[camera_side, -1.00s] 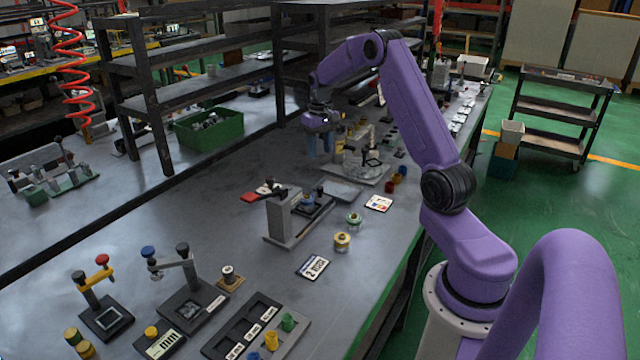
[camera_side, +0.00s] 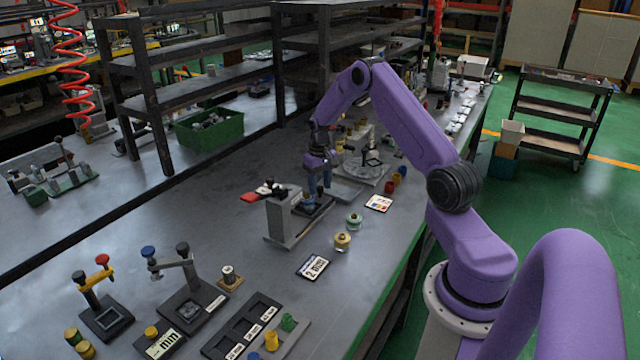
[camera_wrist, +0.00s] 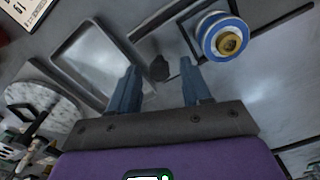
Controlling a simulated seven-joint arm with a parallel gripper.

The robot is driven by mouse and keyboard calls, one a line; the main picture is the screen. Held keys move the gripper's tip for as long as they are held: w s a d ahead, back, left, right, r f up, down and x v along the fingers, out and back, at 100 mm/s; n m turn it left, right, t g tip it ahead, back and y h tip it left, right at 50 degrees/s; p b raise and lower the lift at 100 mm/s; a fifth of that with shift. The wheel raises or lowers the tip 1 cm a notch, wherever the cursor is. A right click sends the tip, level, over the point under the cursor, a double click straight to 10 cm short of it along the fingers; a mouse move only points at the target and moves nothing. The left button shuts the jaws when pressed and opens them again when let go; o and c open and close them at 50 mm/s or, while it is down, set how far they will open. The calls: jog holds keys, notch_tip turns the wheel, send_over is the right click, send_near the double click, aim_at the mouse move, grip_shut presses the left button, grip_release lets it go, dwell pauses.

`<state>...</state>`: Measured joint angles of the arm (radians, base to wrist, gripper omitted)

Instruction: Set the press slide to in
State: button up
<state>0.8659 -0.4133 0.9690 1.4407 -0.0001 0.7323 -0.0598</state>
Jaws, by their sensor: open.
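The press (camera_side: 283,222) is a light grey upright block on a grey base, with a red-tipped lever (camera_side: 252,196) on top. A dark slide plate (camera_side: 311,212) lies at its right side. My gripper (camera_side: 319,191) is low over this plate, pointing down, with its blue fingers apart. In the wrist view a small dark knob (camera_wrist: 159,68) shows in the gap between the fingertips (camera_wrist: 158,78); whether they touch it I cannot tell. A blue and white round piece with a yellow centre (camera_wrist: 225,38) sits in a dark frame beside the right finger.
A grey tray (camera_side: 345,191) lies right of my gripper and also shows in the wrist view (camera_wrist: 92,62). A fixture with a round plate (camera_side: 362,167) stands behind. Yellow (camera_side: 342,241) and green (camera_side: 354,220) round pieces stand in front. Open table lies to the left.

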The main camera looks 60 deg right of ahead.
grip_shut()
jog(key=shift+a, duration=2.3)
grip_release()
notch_tip(320, 180, up, 18)
jog(key=shift+f, duration=0.25)
